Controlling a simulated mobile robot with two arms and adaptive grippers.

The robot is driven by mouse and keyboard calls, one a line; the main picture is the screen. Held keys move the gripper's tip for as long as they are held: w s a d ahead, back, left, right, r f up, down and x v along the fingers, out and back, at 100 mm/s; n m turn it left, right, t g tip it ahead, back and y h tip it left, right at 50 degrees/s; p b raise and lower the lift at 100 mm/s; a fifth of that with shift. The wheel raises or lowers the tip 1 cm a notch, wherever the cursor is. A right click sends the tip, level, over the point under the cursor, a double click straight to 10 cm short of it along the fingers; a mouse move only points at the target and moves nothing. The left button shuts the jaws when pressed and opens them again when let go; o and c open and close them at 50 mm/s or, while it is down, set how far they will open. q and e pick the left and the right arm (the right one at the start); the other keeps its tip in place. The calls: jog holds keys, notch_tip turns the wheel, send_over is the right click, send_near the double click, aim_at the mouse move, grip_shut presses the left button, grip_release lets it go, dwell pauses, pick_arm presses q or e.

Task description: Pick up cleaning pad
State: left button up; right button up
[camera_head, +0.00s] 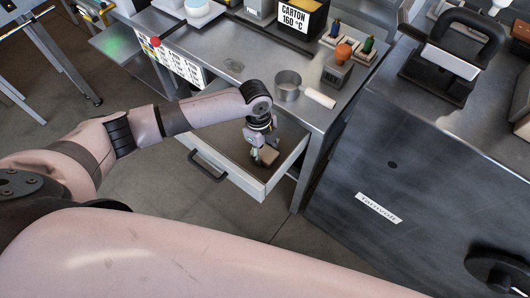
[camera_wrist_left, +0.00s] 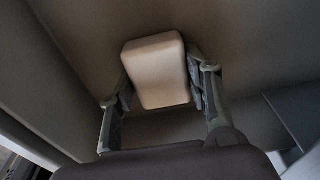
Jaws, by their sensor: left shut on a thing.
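The cleaning pad (camera_wrist_left: 158,72) is a small beige block with rounded edges. In the left wrist view it sits between the two fingers of my left gripper (camera_wrist_left: 160,88), which is shut on it. In the head view my left gripper (camera_head: 262,154) reaches down into an open drawer (camera_head: 279,184), and the pad (camera_head: 269,154) shows at its fingertips. The pad is inside the drawer, low near its floor; I cannot tell whether it touches the floor. My right gripper is not in view.
The drawer's walls stand close around my left gripper, and its dark handle (camera_head: 207,167) faces left. A dark cabinet (camera_head: 420,160) stands right.

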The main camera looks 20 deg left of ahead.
aim_at(264, 151)
pick_arm(q)
jog(key=shift+r, duration=0.1)
jog(key=shift+c, duration=0.4)
jog(key=shift+r, duration=0.55)
notch_tip(264, 151, up, 19)
jog(key=o, duration=0.6)
jog(key=shift+f, duration=0.1)
jog(key=c, duration=0.5)
